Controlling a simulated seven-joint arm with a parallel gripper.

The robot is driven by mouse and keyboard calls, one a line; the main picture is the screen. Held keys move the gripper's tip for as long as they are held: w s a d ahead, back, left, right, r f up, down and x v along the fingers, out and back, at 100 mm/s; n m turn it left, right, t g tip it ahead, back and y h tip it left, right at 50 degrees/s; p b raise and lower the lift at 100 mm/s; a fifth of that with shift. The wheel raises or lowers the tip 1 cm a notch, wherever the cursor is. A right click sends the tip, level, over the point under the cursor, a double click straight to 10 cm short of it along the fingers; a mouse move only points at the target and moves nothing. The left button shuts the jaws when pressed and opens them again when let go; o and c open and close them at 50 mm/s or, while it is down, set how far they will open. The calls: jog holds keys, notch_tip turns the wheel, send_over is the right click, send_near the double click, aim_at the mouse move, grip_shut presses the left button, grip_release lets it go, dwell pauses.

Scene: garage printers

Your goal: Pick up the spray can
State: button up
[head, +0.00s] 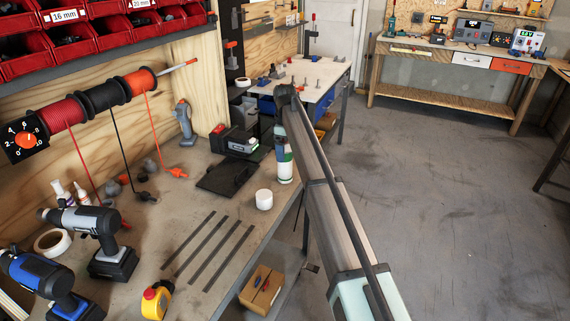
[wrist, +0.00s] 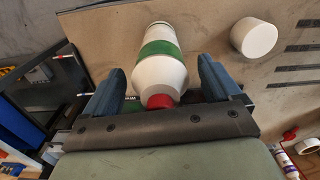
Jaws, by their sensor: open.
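The spray can is a white can with a green band and a red top. In the wrist view the spray can (wrist: 158,72) lies between the two blue fingers of my gripper (wrist: 160,66), its red top toward the palm. Gaps show between the can and both fingers. In the head view the spray can (head: 285,170) stands upright on the workbench near its right edge. My gripper (head: 281,138) is over its upper part, and my arm hides some of the can and fingers.
A white round tub (head: 264,199) stands close to the can, with a dark flat plate (head: 228,177) and a black boxy device (head: 240,141) to the left. Dark strips (head: 208,250) lie in front. Drills (head: 90,235) stand at the front left. Open floor lies right.

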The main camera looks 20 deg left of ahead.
jog(key=shift+f, duration=0.55)
grip_shut()
dwell(0.5)
